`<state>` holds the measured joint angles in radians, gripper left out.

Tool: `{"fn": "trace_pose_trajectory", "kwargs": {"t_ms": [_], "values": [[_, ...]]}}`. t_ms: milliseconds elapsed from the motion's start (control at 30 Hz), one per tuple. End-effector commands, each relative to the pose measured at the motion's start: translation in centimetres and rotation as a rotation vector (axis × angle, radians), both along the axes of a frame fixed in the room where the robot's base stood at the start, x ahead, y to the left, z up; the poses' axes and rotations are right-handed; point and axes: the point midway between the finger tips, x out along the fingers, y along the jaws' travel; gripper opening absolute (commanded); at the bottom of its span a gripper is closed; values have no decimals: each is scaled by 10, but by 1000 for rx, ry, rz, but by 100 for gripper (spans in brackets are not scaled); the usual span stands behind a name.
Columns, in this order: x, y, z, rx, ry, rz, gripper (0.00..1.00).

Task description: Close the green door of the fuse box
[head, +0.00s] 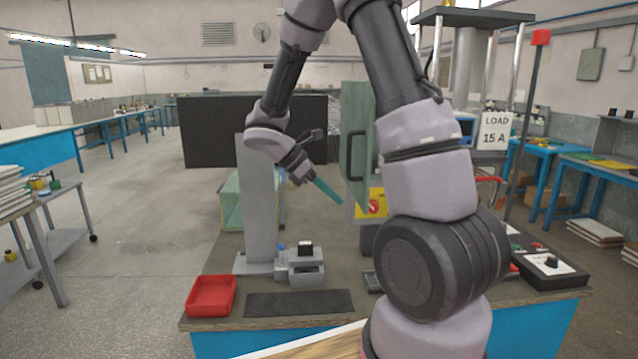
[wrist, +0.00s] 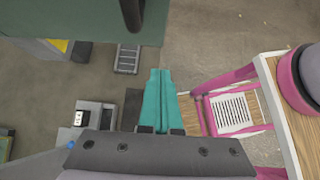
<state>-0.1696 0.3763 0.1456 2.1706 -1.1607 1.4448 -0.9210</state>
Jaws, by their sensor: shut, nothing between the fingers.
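The green door (head: 357,105) of the fuse box stands open in the head view, with a black upright handle (head: 350,156) on it. Below it show a yellow panel and a red knob (head: 373,207); my arm hides the right side of the box. My gripper (head: 338,200) has teal fingers, pressed together and empty, pointing down and right just left of the yellow panel. In the wrist view the shut fingers (wrist: 159,74) lie below the green door (wrist: 60,22) and its dark handle (wrist: 132,12). A gap shows there between fingertips and door.
A grey upright column (head: 258,195) stands on the bench left of my gripper, with a small grey fixture (head: 305,273) at its foot. A red tray (head: 211,295) and a dark mat (head: 300,303) lie at the front. A black control box (head: 545,268) sits at the right.

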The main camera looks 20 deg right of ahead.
Motion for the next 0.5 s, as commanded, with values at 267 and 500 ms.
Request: {"fn": "trace_pose_trajectory", "kwargs": {"t_ms": [267,500], "values": [[-10,-39,-10,1,-2,-3,0],[-13,-49,-10,2,-1,-1,0]]}}
